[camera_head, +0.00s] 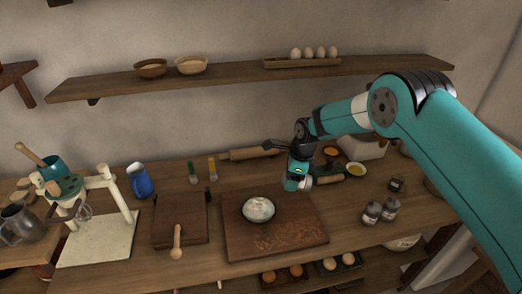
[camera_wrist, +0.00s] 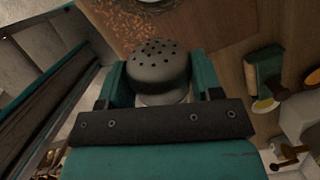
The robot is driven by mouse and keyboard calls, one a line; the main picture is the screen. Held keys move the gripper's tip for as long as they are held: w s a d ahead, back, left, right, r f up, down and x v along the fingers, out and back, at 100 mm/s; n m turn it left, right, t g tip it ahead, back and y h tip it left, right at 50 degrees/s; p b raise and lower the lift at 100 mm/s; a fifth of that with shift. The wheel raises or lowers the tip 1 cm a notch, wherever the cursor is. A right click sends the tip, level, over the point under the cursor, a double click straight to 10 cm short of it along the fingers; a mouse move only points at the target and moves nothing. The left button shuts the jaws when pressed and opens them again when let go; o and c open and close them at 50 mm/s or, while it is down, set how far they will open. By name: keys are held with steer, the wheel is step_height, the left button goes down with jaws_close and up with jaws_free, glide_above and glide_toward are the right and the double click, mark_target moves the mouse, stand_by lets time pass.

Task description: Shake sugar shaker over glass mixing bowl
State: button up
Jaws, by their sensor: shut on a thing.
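The sugar shaker (camera_wrist: 158,66) shows in the wrist view as a grey domed cap with dark holes. It sits between the two teal fingers of my gripper (camera_wrist: 161,82), which are shut on it. The lower body of the shaker is hidden by the gripper. In the head view my gripper (camera_head: 298,180) is to the right of the glass mixing bowl and apart from it. The bowl (camera_head: 259,218) stands on a dark wooden board and holds white powder. Its rim (camera_wrist: 150,2) just shows at the top edge of the wrist view.
The board (camera_head: 285,238) has brown crumbs on it. Two small jars (camera_head: 380,211) stand to the right. A rolling pin (camera_head: 248,154) lies behind. A blue jug (camera_head: 140,181) and a mixer stand (camera_head: 118,195) are at the left. A shelf (camera_head: 230,76) hangs above.

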steer(key=s+a+r+m+t+y+b, duration=0.1)
steer(key=a+r+m+t+y+b, duration=0.4)
steer(key=y+b, duration=0.8)
steer(key=shift+s+a+r+t+b, duration=0.3)
steer(key=shift+a+r+t, duration=0.85)
steer(key=shift+t, duration=0.95)
